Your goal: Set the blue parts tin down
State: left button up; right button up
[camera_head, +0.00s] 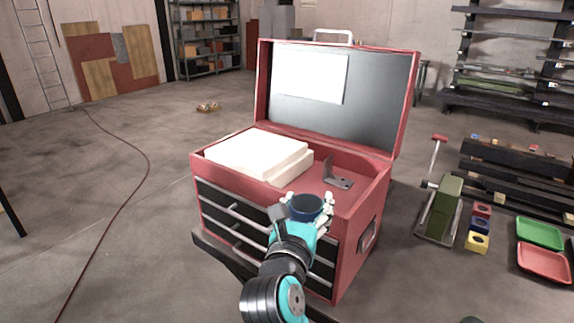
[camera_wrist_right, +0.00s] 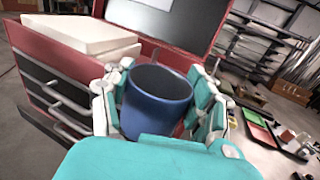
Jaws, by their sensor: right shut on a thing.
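The blue parts tin (camera_head: 306,208) is a round, open-topped cup. My right gripper (camera_head: 308,212) is shut around it and holds it upright at the front right of the red tool chest (camera_head: 376,206). In the right wrist view the tin (camera_wrist_right: 157,100) sits between the white and teal fingers of the gripper (camera_wrist_right: 158,105). It looks empty inside, though its bottom is hidden. I cannot tell whether its base touches anything. My left gripper is not in view.
The chest's lid (camera_head: 378,95) stands open behind. White blocks (camera_head: 258,154) fill the top tray's left side, and a grey metal bracket (camera_head: 337,176) lies to their right. Green (camera_head: 540,232) and red (camera_head: 544,263) trays and small coloured bins (camera_head: 480,226) are at the right.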

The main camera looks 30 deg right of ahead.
jog(key=shift+w+d+r+g+h, duration=0.1)
jog(key=shift+d+r+g+h, duration=0.05)
jog(key=shift+r, duration=0.45)
jog(key=shift+w+d+r+g+h, duration=0.1)
jog(key=shift+r+g+h, duration=0.05)
jog(key=shift+r, duration=0.4)
jog(key=w+d+f+p, duration=0.1)
jog(key=w+d, duration=0.1)
jog(key=w, duration=0.2)
jog(key=w+d+f+p, duration=0.2)
jog(key=w, duration=0.3)
jog(key=w+d+f+p, duration=0.1)
jog(key=w+d+p, duration=0.1)
jog(key=w, duration=0.3)
jog(key=shift+d+f, duration=0.3)
jog(key=shift+f, duration=0.1)
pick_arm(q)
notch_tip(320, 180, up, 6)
pick_arm(e)
jog(key=shift+f+m, duration=0.15)
jog(key=shift+m, duration=0.15)
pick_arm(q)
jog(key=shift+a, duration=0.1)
